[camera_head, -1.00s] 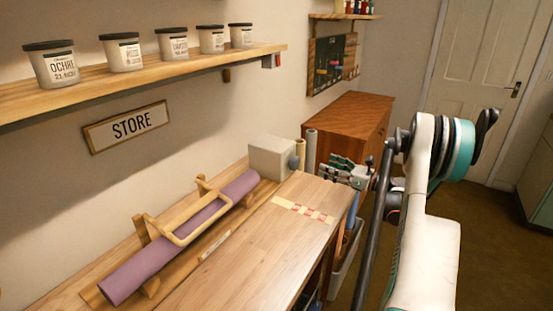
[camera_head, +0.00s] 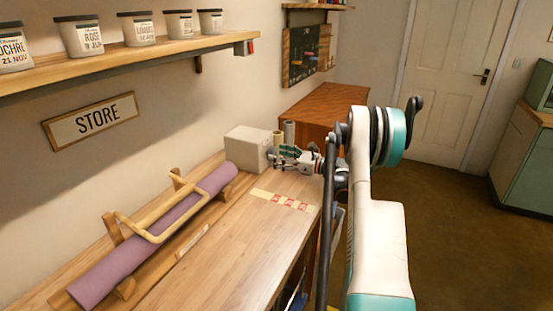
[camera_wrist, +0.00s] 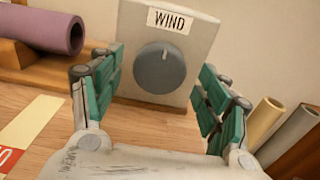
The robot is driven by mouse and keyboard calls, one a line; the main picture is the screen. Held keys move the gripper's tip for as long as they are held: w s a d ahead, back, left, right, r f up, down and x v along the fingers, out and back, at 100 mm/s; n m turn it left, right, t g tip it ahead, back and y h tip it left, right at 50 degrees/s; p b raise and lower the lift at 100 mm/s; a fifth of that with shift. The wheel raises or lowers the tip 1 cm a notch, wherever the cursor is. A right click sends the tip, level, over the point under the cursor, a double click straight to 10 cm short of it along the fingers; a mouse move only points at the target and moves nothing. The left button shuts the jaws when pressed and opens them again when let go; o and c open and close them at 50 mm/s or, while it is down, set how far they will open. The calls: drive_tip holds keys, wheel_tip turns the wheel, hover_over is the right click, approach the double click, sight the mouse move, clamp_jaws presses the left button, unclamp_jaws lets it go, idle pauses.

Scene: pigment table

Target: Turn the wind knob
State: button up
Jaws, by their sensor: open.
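The wind knob (camera_wrist: 160,68) is a round grey dial with a short mark near its top. It sits on the front of a pale box (camera_wrist: 185,30) under a label reading WIND. The box (camera_head: 247,146) stands at the far end of the bench in the head view. My gripper (camera_head: 280,155) is in front of the box. In the wrist view my gripper (camera_wrist: 158,85) is open, with one green-padded finger on each side of the knob. I see no finger touching the knob. The knob is mostly hidden by my gripper in the head view.
A purple roll (camera_head: 150,240) lies in a wooden cradle to the left on the bench (camera_head: 225,265). Red-and-cream tape (camera_head: 284,201) marks the bench top nearby. Upright tubes (camera_wrist: 263,122) stand right of the box. A shelf (camera_head: 130,58) with jars is above.

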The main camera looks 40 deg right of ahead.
drive_tip(key=shift+w+a, duration=0.3)
drive_tip(key=shift+w, duration=0.35)
drive_tip(key=c, duration=1.1)
